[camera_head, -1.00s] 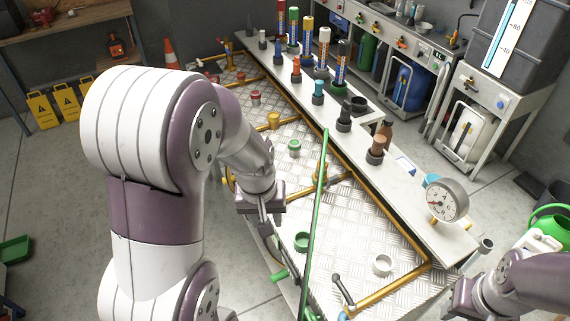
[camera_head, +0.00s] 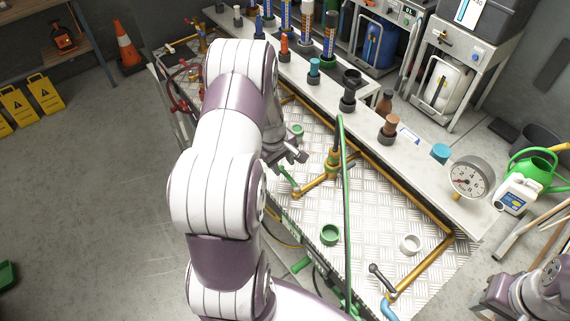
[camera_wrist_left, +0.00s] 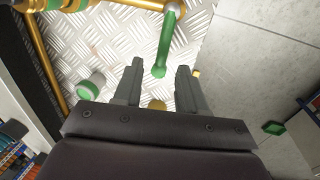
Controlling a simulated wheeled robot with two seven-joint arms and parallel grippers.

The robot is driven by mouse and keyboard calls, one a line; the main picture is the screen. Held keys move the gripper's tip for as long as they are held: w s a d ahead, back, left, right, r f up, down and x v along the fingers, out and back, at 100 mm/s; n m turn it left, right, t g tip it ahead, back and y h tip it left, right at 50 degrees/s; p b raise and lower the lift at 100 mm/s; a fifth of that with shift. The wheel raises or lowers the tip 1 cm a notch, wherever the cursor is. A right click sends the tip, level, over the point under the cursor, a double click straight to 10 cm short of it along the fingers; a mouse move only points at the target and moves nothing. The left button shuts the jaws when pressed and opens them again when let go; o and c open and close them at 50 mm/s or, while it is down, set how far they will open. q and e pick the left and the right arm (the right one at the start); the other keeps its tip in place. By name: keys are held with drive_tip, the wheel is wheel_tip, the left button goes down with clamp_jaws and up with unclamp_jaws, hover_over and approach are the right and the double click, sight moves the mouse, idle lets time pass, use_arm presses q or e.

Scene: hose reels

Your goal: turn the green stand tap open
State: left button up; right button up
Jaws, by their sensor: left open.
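The tap's green lever (camera_head: 289,179) sticks out over the checkered metal deck, beside brass pipework (camera_head: 333,162). In the left wrist view the green lever (camera_wrist_left: 165,48) has a grey rounded end and lies just ahead of the fingertips, its near end around the gap between them. My left gripper (camera_wrist_left: 158,76) is open and empty; in the head view the left gripper (camera_head: 298,156) is just above the lever, partly hidden by my own arm. I cannot tell whether it touches the lever. My right gripper (camera_head: 490,300) is at the lower right, its fingers unclear.
A shelf (camera_head: 425,160) with several coloured fittings and a gauge (camera_head: 468,179) runs behind.

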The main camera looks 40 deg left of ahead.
sight(284, 171)
use_arm(q)
drive_tip(key=f, duration=0.2)
drive_tip(key=shift+w+a+f, duration=0.15)
drive_tip(key=shift+a+f, duration=0.15)
drive_tip(key=shift+f, duration=0.05)
drive_tip(key=shift+d+f, duration=0.1)
drive_tip(key=shift+f, duration=0.1)
drive_tip(key=shift+d, duration=0.35)
drive_tip(key=shift+a, duration=0.2)
clamp_jaws()
use_arm(e)
drive_tip(key=shift+s+a+r, duration=0.1)
drive_tip(key=shift+r, duration=0.15)
use_arm(q)
drive_tip(key=shift+d+r, duration=0.1)
drive_tip(key=shift+r, duration=0.05)
use_arm(e)
drive_tip(key=shift+r, duration=0.1)
